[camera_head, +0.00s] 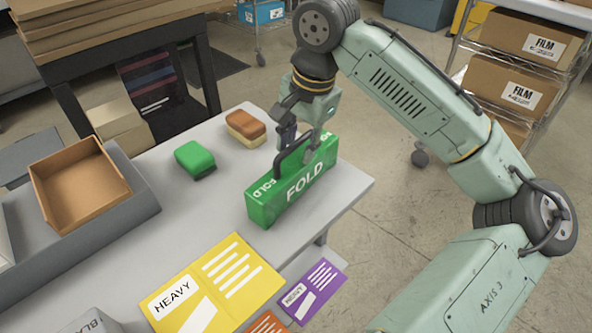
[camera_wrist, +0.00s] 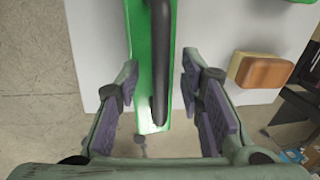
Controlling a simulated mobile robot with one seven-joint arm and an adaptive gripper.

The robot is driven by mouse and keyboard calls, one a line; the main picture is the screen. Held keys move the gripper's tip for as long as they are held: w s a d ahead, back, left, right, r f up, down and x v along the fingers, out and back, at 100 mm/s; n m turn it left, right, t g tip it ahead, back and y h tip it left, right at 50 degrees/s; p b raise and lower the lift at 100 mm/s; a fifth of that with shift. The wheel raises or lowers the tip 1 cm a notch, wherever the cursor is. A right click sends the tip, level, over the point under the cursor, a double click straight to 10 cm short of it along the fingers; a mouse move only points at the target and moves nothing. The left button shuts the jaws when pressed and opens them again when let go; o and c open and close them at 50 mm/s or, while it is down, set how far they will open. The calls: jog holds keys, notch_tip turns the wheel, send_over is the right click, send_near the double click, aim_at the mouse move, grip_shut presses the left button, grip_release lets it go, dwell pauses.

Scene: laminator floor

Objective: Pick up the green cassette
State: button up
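The green cassette (camera_head: 262,207) is a long green box marked FOLD with a dark arched handle (camera_head: 284,160) on top. It stands near the right edge of the grey table. My gripper (camera_head: 300,135) is over its far end, pointing down. In the wrist view the green cassette (camera_wrist: 141,65) and its handle run between the two fingers of my gripper (camera_wrist: 160,70).
A green block (camera_head: 195,160) and a brown-and-cream block (camera_head: 246,128) lie left of the cassette. An open brown box (camera_head: 75,165) stands at the left. A yellow HEAVY card (camera_head: 240,272) and a purple card (camera_head: 318,285) are in front. Shelves with FILM boxes (camera_head: 525,40) stand at right.

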grip_shut()
dwell(0.4)
dwell(0.7)
